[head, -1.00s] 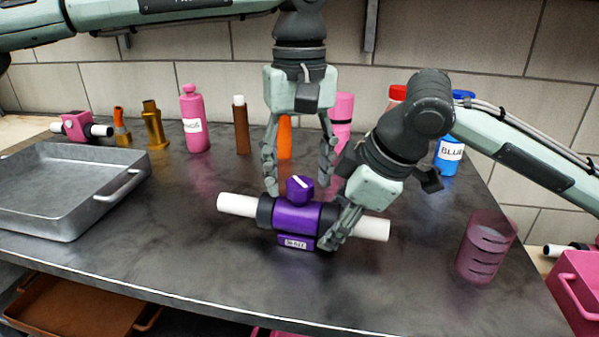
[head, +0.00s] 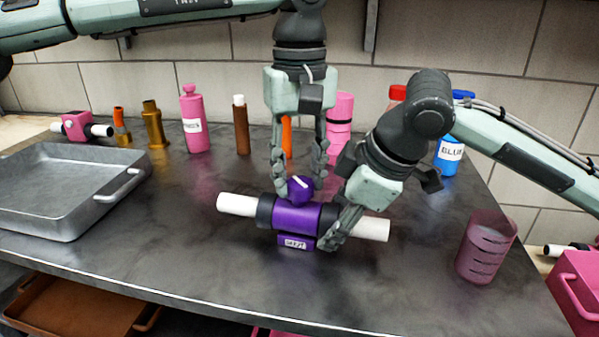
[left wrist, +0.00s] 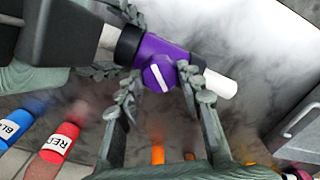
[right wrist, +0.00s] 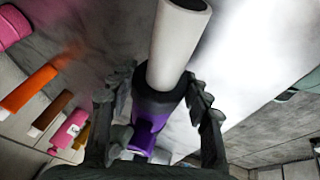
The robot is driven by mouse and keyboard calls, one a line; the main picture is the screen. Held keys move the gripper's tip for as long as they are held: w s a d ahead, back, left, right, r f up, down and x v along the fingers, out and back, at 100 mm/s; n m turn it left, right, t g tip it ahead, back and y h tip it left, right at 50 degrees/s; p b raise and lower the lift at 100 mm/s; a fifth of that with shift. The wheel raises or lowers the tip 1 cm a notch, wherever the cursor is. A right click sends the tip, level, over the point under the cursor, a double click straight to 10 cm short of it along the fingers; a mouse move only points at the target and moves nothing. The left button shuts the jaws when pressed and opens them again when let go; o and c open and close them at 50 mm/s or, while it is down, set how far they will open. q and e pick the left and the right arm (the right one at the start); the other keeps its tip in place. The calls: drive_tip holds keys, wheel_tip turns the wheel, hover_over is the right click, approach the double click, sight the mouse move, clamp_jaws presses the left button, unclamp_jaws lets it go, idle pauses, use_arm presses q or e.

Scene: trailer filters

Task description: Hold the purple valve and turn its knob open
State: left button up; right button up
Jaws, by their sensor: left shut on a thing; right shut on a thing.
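The purple valve (head: 297,217) lies on the dark table with white pipe ends sticking out left and right. Its purple knob (head: 300,189), with a white line on top, faces up; the line runs at a slant. My left gripper (head: 301,185) points down from above, its fingers closed on either side of the knob. The left wrist view shows the knob (left wrist: 160,74) between the two fingertips. My right gripper (head: 336,232) is shut on the valve's right part. The right wrist view shows the valve body (right wrist: 155,110) and white pipe (right wrist: 178,45) between its fingers.
A metal tray (head: 70,220) stands at left. Along the back stand a pink bottle (head: 194,120), a brown tube (head: 241,128), a pink tube (head: 339,115) and a blue bottle (head: 449,152). A clear pink beaker (head: 484,250) stands at right. The table front is clear.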

sight(299, 182)
use_arm(q)
drive_tip(key=n, duration=0.4)
drive_tip(key=shift+n, duration=2.2)
use_arm(e)
drive_tip(key=shift+d, duration=0.1)
use_arm(q)
drive_tip(key=o, duration=1.2)
drive_tip(key=shift+c, duration=0.2)
drive_tip(key=shift+r, duration=0.1)
wheel_tip(299, 182, up, 12)
